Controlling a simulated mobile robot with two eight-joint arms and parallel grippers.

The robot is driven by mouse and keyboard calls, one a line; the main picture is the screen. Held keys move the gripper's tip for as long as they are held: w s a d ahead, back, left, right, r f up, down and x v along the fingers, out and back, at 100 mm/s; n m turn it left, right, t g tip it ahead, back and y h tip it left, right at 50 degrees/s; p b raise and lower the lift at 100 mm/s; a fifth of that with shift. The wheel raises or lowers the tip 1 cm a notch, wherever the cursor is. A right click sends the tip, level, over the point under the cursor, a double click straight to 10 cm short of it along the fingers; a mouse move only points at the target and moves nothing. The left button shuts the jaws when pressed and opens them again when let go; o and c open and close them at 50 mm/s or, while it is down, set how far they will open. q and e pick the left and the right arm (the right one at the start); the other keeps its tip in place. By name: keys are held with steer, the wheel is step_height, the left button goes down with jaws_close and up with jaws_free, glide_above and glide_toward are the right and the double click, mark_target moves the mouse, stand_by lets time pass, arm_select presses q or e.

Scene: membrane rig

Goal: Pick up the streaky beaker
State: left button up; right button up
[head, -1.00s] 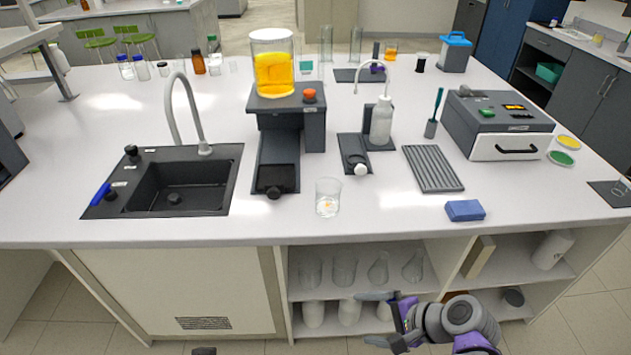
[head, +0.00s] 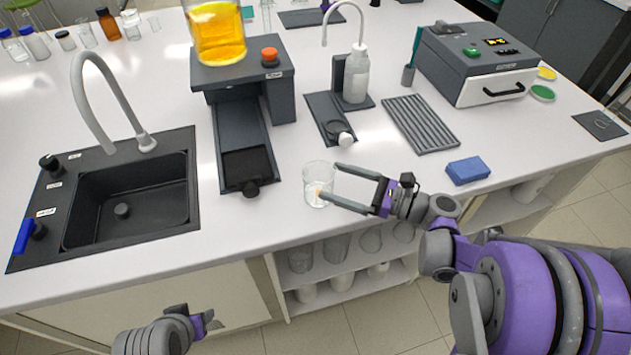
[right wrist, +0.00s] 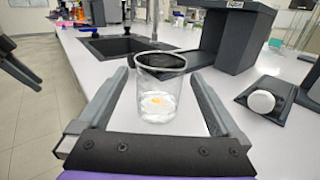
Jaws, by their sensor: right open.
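My right gripper (head: 330,181) is open and level, reaching in from the right. In the right wrist view the beaker (right wrist: 158,100) stands between the two spread fingers, with a gap visible on each side. My left gripper (head: 204,323) is low at the bottom of the head view, in front of the bench; its fingers do not show clearly.
A black sink (head: 125,200) with a grey tap lies left. A dark dispenser stand (head: 245,130) bearing an orange-filled vessel (head: 217,35) is behind the beaker. A blue sponge (head: 468,170) and ridged rack (head: 420,124) lie right. Glassware stands on shelves (head: 345,285) below.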

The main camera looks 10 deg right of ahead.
mark_target(305, 173)
steer(key=x, duration=0.8)
steer(key=shift+f+p, duration=0.25)
steer(key=shift+p, duration=0.15)
steer(key=shift+c, duration=0.2)
steer(key=c, duration=1.2)
